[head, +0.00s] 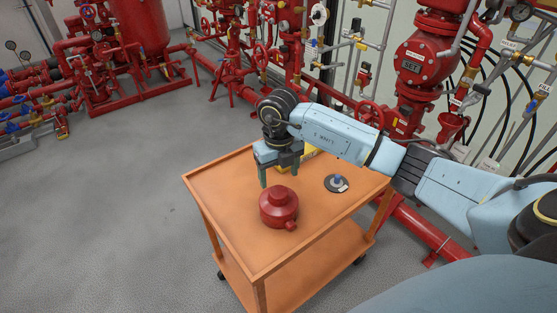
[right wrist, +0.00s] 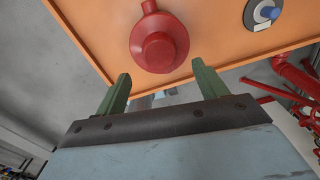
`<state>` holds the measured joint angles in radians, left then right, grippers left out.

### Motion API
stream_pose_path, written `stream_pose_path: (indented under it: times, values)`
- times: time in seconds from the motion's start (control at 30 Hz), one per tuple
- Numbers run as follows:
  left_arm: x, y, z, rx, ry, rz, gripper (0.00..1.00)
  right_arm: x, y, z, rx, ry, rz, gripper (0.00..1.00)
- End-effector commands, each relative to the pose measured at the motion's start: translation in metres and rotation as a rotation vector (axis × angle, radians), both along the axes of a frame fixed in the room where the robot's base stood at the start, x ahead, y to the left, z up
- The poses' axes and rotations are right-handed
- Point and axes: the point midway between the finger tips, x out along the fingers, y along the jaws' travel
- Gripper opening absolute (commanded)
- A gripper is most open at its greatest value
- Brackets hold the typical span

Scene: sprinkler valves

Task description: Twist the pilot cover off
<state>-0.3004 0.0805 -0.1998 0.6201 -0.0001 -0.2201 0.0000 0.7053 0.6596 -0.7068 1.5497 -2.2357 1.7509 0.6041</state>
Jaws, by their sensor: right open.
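The pilot cover (head: 279,205) is a round red part with a raised cap and a small side knob. It sits on the orange cart's top, and it also shows in the right wrist view (right wrist: 159,45). My right gripper (head: 278,177) is open and empty, with its green fingers pointing down just behind the cover in the head view. In the right wrist view the fingertips (right wrist: 164,82) lie apart, below the cover in the picture, and no contact shows. My left gripper is not in view.
The orange cart (head: 262,262) has a raised rim and a lower shelf. A dark disc with a blue knob (head: 337,183) lies right of the cover. A yellow object (head: 308,158) is partly hidden behind my gripper. Red valves and pipes (head: 420,65) stand behind; grey floor (head: 120,200) is clear at left.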

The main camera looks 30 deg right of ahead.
Motion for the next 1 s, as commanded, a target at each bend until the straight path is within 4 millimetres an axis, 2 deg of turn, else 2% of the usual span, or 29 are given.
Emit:
stream_pose_path:
  times: [0.03, 0.2, 0.4, 0.6, 0.83, 0.87, 1.0]
  values:
    - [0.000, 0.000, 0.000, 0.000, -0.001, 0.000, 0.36, -0.001, 0.001, -0.012, 0.002, 0.005, -0.001, 0.71]
    - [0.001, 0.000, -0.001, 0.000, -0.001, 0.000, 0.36, -0.001, 0.001, -0.044, 0.002, 0.004, 0.000, 0.71]
    - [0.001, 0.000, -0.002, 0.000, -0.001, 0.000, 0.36, 0.000, 0.001, -0.070, 0.003, 0.002, 0.000, 0.71]
    - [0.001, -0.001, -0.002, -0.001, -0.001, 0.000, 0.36, 0.000, 0.001, -0.080, 0.003, 0.000, 0.001, 0.71]
    - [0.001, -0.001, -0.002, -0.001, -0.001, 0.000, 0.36, 0.000, 0.001, -0.080, 0.003, -0.001, 0.001, 0.71]
    - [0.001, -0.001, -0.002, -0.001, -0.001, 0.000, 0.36, 0.000, 0.001, -0.080, 0.003, -0.001, 0.001, 0.70]
    - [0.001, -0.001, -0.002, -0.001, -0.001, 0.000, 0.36, 0.000, 0.001, -0.080, 0.003, -0.001, 0.002, 0.52]
